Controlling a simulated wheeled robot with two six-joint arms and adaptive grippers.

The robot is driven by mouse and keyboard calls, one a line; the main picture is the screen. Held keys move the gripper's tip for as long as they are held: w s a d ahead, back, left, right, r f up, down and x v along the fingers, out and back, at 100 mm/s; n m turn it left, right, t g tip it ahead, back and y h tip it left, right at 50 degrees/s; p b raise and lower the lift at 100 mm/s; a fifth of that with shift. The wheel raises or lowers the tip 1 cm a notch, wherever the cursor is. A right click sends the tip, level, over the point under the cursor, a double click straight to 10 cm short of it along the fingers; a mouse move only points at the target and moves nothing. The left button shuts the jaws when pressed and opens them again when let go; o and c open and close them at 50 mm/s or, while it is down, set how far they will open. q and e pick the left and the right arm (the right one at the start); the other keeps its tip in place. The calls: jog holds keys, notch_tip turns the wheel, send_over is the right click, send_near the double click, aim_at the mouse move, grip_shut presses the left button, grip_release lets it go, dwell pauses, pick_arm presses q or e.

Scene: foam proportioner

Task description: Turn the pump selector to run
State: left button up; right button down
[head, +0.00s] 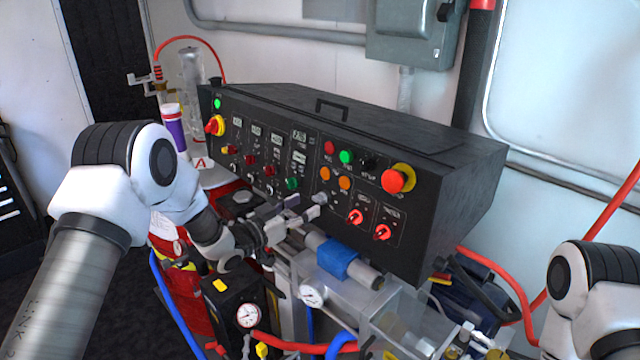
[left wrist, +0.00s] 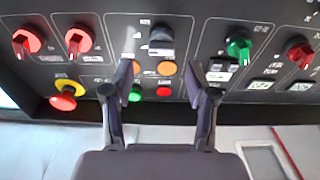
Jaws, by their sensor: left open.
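The black control panel (head: 300,160) carries several knobs and lights; its labels are too small to read, so I cannot confirm which knob is the pump selector. A grey-black selector knob (head: 320,198) sits below two orange lights. In the left wrist view, which shows the panel upside down, this knob (left wrist: 160,40) lies beyond and between the fingertips. My left gripper (head: 302,207) is open in front of it, with its fingers (left wrist: 163,75) apart and nothing held. I cannot tell whether they touch the knob.
Two red selectors (head: 355,216) (head: 382,232) sit to the knob's right, and a green one (head: 292,183) to its left. A red emergency button (head: 392,181) sits above right. Below are a blue-wrapped pipe (head: 338,259), gauges (head: 248,315) and red hoses (head: 500,283).

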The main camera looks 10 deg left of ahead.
aim_at(316, 200)
pick_arm(q)
jog(key=p+x, duration=0.1)
jog(key=x, duration=0.4)
jog(key=shift+a+f, duration=0.1)
jog(key=shift+w+f, duration=0.1)
jog(key=shift+w, duration=0.2)
jog(key=shift+s, duration=0.15)
jog(key=shift+c, duration=1.4)
jog(key=shift+s, duration=0.1)
grip_shut()
